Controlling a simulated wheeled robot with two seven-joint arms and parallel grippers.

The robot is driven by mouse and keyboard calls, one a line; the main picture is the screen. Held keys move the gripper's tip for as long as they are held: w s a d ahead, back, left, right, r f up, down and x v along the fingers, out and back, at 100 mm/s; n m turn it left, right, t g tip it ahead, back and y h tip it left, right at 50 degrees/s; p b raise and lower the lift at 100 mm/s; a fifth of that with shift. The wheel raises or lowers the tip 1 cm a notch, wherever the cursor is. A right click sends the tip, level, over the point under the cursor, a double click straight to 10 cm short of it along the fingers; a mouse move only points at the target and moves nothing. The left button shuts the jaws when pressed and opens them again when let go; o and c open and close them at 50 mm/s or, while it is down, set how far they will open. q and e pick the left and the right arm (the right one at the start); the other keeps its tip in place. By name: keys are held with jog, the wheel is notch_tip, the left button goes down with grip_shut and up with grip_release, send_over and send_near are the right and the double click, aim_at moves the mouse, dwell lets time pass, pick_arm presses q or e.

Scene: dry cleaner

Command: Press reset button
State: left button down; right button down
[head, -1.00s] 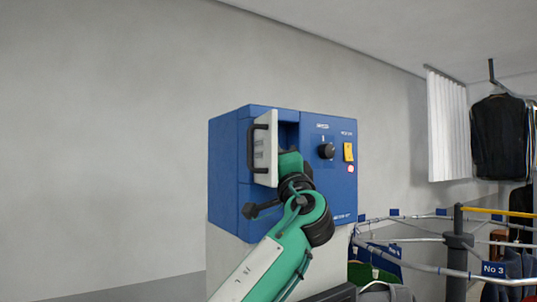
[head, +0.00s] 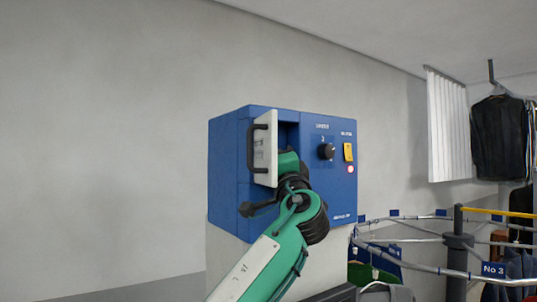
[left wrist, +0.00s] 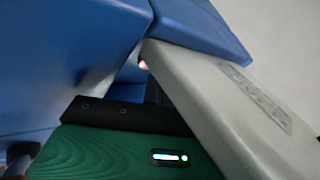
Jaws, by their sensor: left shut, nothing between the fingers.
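A blue control box (head: 330,195) has its white door (head: 265,150) with a black handle swung open at the left. The front panel carries a black knob (head: 326,151), a yellow switch (head: 348,151) and a small red-and-white round mark (head: 351,169); I cannot tell if this is a button. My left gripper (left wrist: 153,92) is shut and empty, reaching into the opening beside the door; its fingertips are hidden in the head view. In the left wrist view, a small reddish glow (left wrist: 143,65) shows by the door's edge. My right gripper is not in view.
The white door crosses the right of the left wrist view, close beside my gripper. A rail with hangers and a "No 3" tag (head: 493,268) stands at the lower right. Dark clothes (head: 498,135) hang beyond. The wall at left is bare.

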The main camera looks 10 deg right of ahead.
pick_arm(q)
jog(key=shift+w+a+r, duration=0.15)
jog(key=shift+a+r, duration=0.05)
dwell(0.9)
jog(key=shift+f+b, duration=0.4)
jog(key=shift+b, duration=0.2)
jog(key=shift+s, duration=0.25)
jog(key=s, duration=0.1)
jog(key=s+d, duration=0.1)
jog(key=s, duration=0.1)
jog(key=s+d, duration=0.1)
jog(key=s, duration=0.1)
jog(key=shift+b, duration=0.3)
jog(key=shift+w, duration=0.1)
dwell(0.3)
